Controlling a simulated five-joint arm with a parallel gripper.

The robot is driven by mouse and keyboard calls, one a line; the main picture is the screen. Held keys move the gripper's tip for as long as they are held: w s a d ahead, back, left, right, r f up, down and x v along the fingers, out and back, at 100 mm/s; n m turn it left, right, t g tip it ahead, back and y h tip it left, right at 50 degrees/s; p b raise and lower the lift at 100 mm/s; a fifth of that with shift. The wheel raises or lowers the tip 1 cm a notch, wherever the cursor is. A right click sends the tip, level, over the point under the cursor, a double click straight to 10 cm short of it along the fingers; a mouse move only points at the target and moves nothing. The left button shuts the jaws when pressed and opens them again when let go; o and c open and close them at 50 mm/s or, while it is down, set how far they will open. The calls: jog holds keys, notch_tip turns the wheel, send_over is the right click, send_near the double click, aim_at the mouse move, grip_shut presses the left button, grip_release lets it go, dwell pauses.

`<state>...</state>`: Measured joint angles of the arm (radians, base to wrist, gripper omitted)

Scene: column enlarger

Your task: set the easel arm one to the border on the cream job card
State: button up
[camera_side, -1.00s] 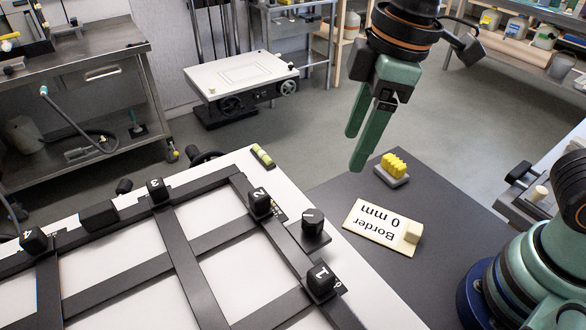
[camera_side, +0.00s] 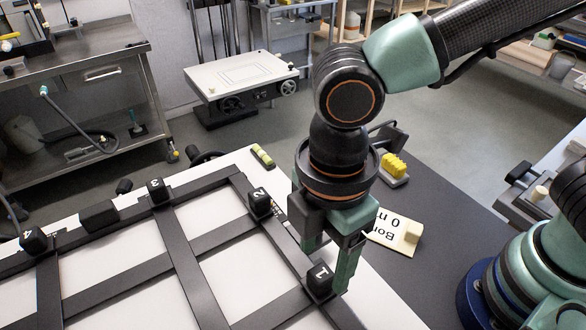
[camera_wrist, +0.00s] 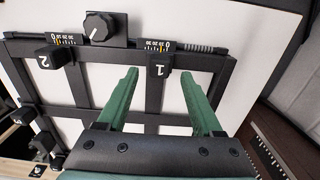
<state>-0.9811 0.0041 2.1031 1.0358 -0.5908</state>
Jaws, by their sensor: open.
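The easel arm one has a black knob marked 1 (camera_side: 319,276) at the near right corner of the black easel frame; it also shows in the wrist view (camera_wrist: 159,68). My gripper (camera_side: 325,269) is open, fingers pointing down at this knob. In the wrist view my gripper (camera_wrist: 160,75) has one finger either side of the knob, with gaps; I cannot tell whether either touches. A small scale (camera_wrist: 153,45) lies just beyond the knob. The cream job card (camera_side: 408,246) lies right of the easel; my gripper partly hides it. Before, it read "Border 0 mm".
Knob 2 (camera_side: 260,202) stands close by on the same rail, also in the wrist view (camera_wrist: 53,56). Knobs 3 (camera_side: 158,190) and 4 (camera_side: 33,240) are farther left. A yellow item (camera_side: 395,166) sits behind the card.

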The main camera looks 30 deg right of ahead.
aim_at(321, 273)
jog(key=shift+f, duration=1.95)
grip_shut()
jog(key=shift+r, duration=0.1)
